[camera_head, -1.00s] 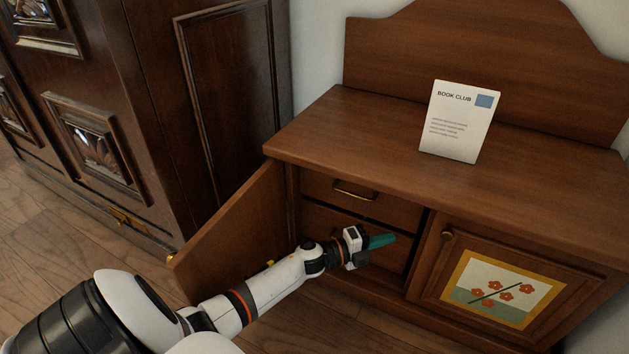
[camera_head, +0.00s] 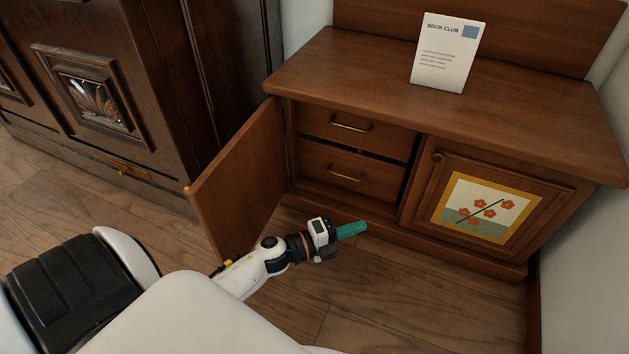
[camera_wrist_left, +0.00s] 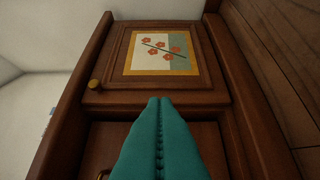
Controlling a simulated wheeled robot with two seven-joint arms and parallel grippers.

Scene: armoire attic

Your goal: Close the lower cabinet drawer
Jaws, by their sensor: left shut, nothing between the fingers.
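The low wooden cabinet (camera_head: 430,112) has its left door (camera_head: 238,180) swung open. Behind it are two drawers with brass handles: the upper drawer (camera_head: 385,139) and the lower drawer (camera_head: 385,183). The lower drawer looks about flush with the upper one; a dark gap runs between them. My left gripper (camera_head: 352,230) is shut and empty, its teal fingers in front of and below the lower drawer, apart from it. In the left wrist view the shut fingers (camera_wrist_left: 160,135) point toward the cabinet front. My right gripper is not in view.
The right cabinet door (camera_head: 487,205) is shut, with a flower picture and a brass knob. A "Book Club" card (camera_head: 447,55) stands on the cabinet top. A dark carved armoire (camera_head: 130,90) stands at the left. The wooden floor before the cabinet is clear.

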